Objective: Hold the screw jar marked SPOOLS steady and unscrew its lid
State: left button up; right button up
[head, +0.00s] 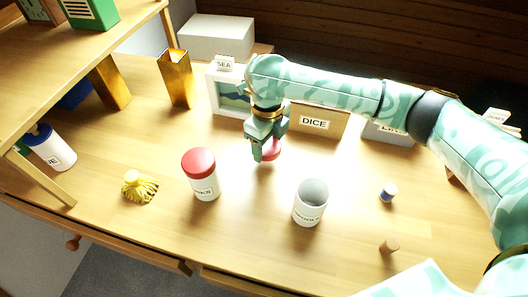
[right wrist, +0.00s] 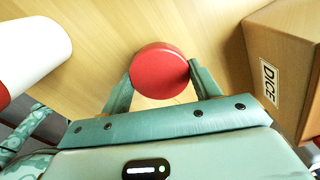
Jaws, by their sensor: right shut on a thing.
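The white jar (head: 310,205) stands upright and open on the table. Its label is small but seems to read SPOOLS, and no lid is on it. My right gripper (head: 266,150) is above and left of this jar, apart from it. It is shut on a round red lid (right wrist: 160,71), which also shows below the fingers in the head view (head: 271,151). I cannot tell whether the lid touches the table. A second white jar (head: 205,188) with a red lid on it stands to the left; its label is hard to read. My left gripper is not in view.
A box marked DICE (head: 318,122) stands close behind my right gripper. A yellow tassel (head: 140,187) lies at the left. A small blue-and-white spool (head: 388,194) and a wooden peg (head: 390,245) are at the right. The table's front middle is clear.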

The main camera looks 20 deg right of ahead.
aim_at(267, 150)
jog(key=shift+w+f+b, duration=0.35)
jog(key=shift+w+f, duration=0.05)
jog(key=shift+f, duration=0.25)
notch_tip(267, 150, down, 3)
jog(key=shift+w+d+f+b, duration=0.1)
jog(key=shift+w+f+b, duration=0.05)
jog(key=shift+b, duration=1)
jog(key=shift+r, duration=0.25)
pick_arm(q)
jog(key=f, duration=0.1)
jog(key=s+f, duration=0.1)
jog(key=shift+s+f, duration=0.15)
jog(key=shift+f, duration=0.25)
pick_arm(e)
jog(key=o, duration=1.1)
jog(key=shift+f, duration=0.15)
notch_tip(267, 150, up, 12)
jog(key=p, duration=0.6)
jog(key=shift+r+p, duration=0.2)
jog(key=shift+p, duration=0.1)
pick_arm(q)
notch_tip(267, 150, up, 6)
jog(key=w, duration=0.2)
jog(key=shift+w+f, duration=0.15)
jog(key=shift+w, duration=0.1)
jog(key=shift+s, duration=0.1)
pick_arm(e)
jog(key=shift+f, duration=0.15)
